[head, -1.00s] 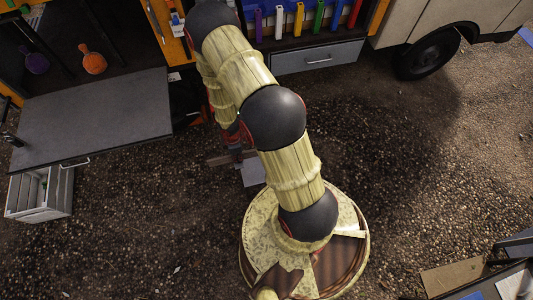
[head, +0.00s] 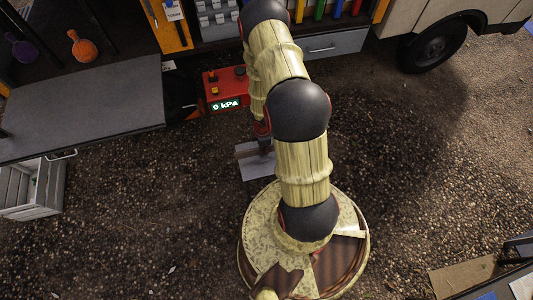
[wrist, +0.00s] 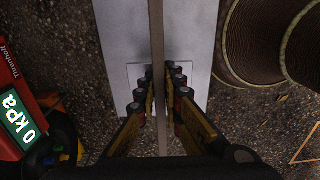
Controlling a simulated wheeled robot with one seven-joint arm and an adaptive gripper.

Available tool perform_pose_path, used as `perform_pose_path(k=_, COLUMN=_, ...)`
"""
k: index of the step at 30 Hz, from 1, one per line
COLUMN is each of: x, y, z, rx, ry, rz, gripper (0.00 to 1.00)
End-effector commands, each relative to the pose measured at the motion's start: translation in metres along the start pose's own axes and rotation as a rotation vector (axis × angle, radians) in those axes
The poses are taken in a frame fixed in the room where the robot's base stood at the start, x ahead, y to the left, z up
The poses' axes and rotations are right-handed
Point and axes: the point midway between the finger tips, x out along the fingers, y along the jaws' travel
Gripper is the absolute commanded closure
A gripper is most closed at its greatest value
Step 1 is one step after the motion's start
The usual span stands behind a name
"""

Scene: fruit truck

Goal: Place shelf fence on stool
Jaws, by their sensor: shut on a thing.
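My gripper (wrist: 160,78) is shut on the shelf fence (wrist: 157,35), a thin brown strip seen edge-on between the fingers in the wrist view. A pale grey-white flat top, which looks like the stool (wrist: 122,25), lies below the fence and shows on both sides of it. In the head view the stool (head: 255,170) stands on the gravel left of my base, and the brown fence (head: 245,149) shows across its far part. My arm hides much of both. I cannot tell whether the fence touches the stool.
A red compressor (head: 226,88) reading 0 kPa stands beyond the stool; it also shows in the wrist view (wrist: 12,125). A grey table (head: 85,105) and a slatted white crate (head: 35,188) are at left. A grey drawer (head: 322,48) is behind. Open gravel lies right of my arm.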

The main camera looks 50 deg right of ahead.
Motion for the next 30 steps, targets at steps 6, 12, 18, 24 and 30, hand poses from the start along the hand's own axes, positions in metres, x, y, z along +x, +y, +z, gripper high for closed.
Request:
perform_pose_path(k=6, x=0.013, y=0.002, z=0.011, rx=0.001, ry=0.000, rz=0.000, gripper=1.00)
perform_pose_path(k=12, x=0.036, y=0.002, z=0.018, rx=-0.002, ry=0.000, rz=-0.001, gripper=1.00)
perform_pose_path(k=18, x=0.052, y=0.003, z=0.017, rx=-0.001, ry=0.000, rz=0.001, gripper=1.00)
perform_pose_path(k=24, x=0.051, y=0.003, z=0.017, rx=0.000, ry=0.000, rz=0.001, gripper=1.00)
perform_pose_path(k=30, x=0.054, y=0.003, z=0.017, rx=0.000, ry=0.000, rz=0.000, gripper=0.88)
